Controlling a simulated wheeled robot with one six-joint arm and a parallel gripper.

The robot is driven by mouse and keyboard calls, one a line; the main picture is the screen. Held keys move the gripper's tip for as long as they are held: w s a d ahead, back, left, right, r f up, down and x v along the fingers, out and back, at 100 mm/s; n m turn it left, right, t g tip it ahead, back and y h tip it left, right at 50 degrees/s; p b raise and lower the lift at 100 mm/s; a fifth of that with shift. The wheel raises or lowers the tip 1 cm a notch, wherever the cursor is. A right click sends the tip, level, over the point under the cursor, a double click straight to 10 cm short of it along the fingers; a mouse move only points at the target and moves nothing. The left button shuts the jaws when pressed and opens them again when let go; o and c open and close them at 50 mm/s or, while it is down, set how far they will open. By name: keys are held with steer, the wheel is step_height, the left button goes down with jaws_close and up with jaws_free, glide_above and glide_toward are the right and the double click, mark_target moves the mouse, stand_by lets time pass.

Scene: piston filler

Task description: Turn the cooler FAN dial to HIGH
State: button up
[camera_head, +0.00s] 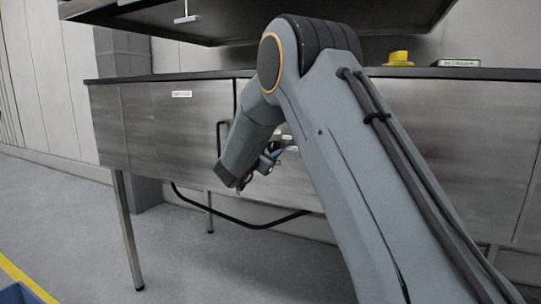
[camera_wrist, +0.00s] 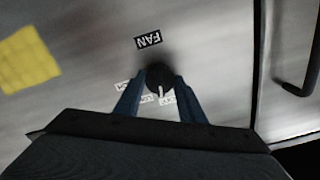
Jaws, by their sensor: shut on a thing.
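The FAN dial (camera_wrist: 159,75) is a round dark knob on a brushed metal panel in the wrist view. A FAN label (camera_wrist: 148,40) shows beside it, turned over in the picture. Small white labels (camera_wrist: 146,95) lie around its near side, too blurred to read, and a pale pointer mark shows at the knob's near edge. My gripper (camera_wrist: 160,88) has its two blue fingers on either side of the knob, shut on it. In the head view my arm hides the dial, and my gripper (camera_head: 268,160) shows only partly against the metal front.
A yellow patch (camera_wrist: 28,60) is on the panel at left in the wrist view, and a dark bar handle (camera_wrist: 305,70) is at right. The steel cabinet (camera_head: 165,125) stands on legs, with a dark hanging cable (camera_head: 245,222) below. A yellow object (camera_head: 399,59) sits on top.

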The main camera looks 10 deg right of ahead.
steer(key=m+b, duration=0.4)
steer(key=b, duration=0.1)
steer(key=shift+f+m, duration=0.25)
steer(key=shift+m, duration=0.05)
steer(key=m+b, duration=0.4)
steer(key=b, duration=0.1)
steer(key=shift+m+b, duration=0.3)
steer(key=m+b, duration=0.4)
steer(key=b, duration=0.2)
steer(key=shift+m, duration=0.4)
steer(key=shift+r+m+b, duration=0.1)
steer(key=shift+m+b, duration=0.8)
steer(key=shift+b, duration=0.15)
steer(key=shift+r, duration=0.1)
steer(key=o, duration=1)
steer(key=shift+o, duration=0.2)
steer(key=shift+r, duration=0.1)
